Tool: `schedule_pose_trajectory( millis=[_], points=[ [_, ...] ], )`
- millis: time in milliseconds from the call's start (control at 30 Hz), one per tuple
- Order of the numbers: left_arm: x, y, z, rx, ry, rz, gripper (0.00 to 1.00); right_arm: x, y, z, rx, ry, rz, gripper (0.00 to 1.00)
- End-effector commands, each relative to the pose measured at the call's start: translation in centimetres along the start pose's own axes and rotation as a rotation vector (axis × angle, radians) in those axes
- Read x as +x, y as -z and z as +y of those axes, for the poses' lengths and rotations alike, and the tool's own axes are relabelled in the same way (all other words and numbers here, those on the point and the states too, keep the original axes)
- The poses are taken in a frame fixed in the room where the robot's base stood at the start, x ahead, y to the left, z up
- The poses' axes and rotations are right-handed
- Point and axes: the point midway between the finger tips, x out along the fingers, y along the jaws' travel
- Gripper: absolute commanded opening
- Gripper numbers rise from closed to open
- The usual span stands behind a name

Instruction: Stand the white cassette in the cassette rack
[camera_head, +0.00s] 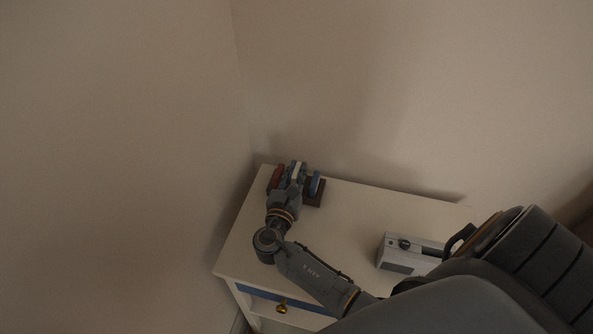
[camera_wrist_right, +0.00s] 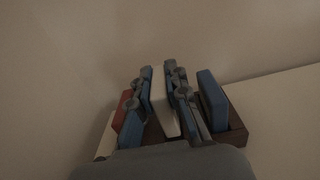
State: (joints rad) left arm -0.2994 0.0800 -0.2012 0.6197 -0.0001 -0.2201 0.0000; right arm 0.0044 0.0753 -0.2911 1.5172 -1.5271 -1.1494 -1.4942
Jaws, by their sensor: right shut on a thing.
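The dark brown cassette rack (camera_head: 315,194) stands at the back left of the white table top, near the wall corner. My right gripper (camera_head: 295,173) is over the rack, shut on the white cassette (camera_wrist_right: 160,103). In the right wrist view, the white cassette is upright between the two fingers of my right gripper (camera_wrist_right: 163,95), within the rack's row. My left gripper is not in view.
A red cassette (camera_head: 277,176) stands left of the gripper and a blue cassette (camera_head: 316,183) stands to its right, in the rack. A grey cassette player (camera_head: 402,262) sits on the table (camera_head: 375,212). The table between them is clear.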

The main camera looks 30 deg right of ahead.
Motion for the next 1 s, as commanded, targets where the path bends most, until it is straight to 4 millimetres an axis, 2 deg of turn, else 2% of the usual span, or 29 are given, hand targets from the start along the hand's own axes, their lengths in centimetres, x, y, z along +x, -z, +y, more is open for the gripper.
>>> schedule_pose_trajectory(
  millis=[1000],
  points=[
    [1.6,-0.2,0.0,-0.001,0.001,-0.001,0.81,0.0,2.1,0.0,0.001,0.0,-0.001,0.0]
  ],
)
